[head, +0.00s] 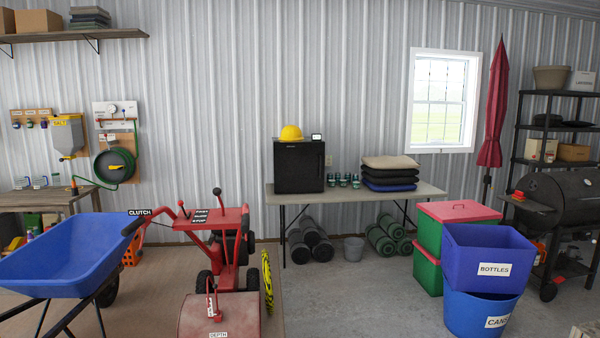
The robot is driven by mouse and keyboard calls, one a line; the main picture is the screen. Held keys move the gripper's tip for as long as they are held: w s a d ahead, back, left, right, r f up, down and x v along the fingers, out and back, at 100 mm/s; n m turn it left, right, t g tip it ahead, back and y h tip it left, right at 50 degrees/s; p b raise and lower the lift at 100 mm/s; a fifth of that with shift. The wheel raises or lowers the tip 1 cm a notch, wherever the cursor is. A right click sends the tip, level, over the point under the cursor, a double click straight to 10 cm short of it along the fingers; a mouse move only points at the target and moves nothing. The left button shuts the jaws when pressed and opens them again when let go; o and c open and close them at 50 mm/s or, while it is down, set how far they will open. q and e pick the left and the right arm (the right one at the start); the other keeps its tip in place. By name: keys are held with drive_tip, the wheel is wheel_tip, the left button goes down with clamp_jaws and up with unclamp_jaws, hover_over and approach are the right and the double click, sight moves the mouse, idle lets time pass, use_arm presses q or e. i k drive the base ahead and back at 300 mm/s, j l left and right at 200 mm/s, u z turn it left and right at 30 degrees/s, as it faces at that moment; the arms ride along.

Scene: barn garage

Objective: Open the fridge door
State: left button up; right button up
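A small black fridge (299,166) stands on a long folding table against the back wall. Its front door looks shut, and it seems to have a handle near its right edge. A yellow hard hat (291,133) and a small display box (316,137) sit on top of it. Neither of my grippers shows in the head view. The fridge is some way off across the floor.
The table (424,190) also holds small jars (343,181) and folded cushions (390,170). A red machine (222,250) and a blue wheelbarrow (60,255) stand at left. Blue bins (488,255) and stacked crates (457,212) stand at right. Bare floor (350,300) lies between.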

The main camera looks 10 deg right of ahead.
sight(299, 166)
drive_tip(key=i+z, duration=0.2)
drive_tip(key=z, duration=0.3)
drive_tip(key=i, duration=5)
drive_tip(key=i+u, duration=0.1)
drive_tip(key=i, duration=0.75)
drive_tip(key=i+l, duration=0.1)
drive_tip(key=i, duration=0.75)
drive_tip(key=i+u, duration=0.4)
drive_tip(key=k, duration=0.1)
